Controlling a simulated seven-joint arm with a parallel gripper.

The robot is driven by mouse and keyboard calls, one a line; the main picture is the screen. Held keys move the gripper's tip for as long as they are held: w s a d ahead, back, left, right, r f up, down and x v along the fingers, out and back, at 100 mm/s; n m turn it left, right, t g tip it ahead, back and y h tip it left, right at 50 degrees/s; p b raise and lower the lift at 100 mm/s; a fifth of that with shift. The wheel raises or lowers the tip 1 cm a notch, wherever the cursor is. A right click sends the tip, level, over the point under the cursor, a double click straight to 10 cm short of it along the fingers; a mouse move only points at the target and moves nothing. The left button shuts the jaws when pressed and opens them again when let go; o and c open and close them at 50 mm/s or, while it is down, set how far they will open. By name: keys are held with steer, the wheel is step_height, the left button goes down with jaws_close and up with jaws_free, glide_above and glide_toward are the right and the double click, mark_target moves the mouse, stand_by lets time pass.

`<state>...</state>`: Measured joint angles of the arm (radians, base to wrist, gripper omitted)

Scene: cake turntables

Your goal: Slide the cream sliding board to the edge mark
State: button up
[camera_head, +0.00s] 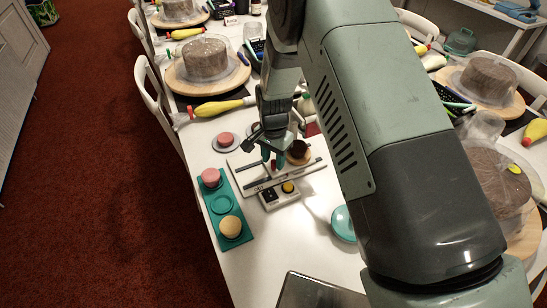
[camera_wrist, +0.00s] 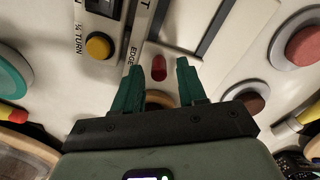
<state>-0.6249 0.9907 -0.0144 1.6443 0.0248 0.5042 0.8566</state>
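The cream sliding board (camera_head: 247,175) lies flat on the white table, with dark strips along it. In the wrist view the cream surface (camera_wrist: 182,38) carries a small red knob (camera_wrist: 159,68). A pale strip lettered EDGE (camera_wrist: 133,50) runs beside it on the left. My gripper (camera_head: 273,160) is low over the board, pointing down. In the wrist view my gripper (camera_wrist: 157,78) has its two teal fingers apart, with the red knob between and just ahead of the tips. I see no contact with the knob. The board's far part is partly hidden by my gripper.
A small control box with a yellow button (camera_head: 288,187) stands just in front of the board. A teal tray (camera_head: 223,205) with round cakes is at left. A brown-topped cake (camera_head: 299,150) and a pink cake on a plate (camera_head: 226,139) are close by.

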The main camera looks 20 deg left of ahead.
steer(key=shift+r, duration=3.45)
steer(key=shift+r, duration=0.1)
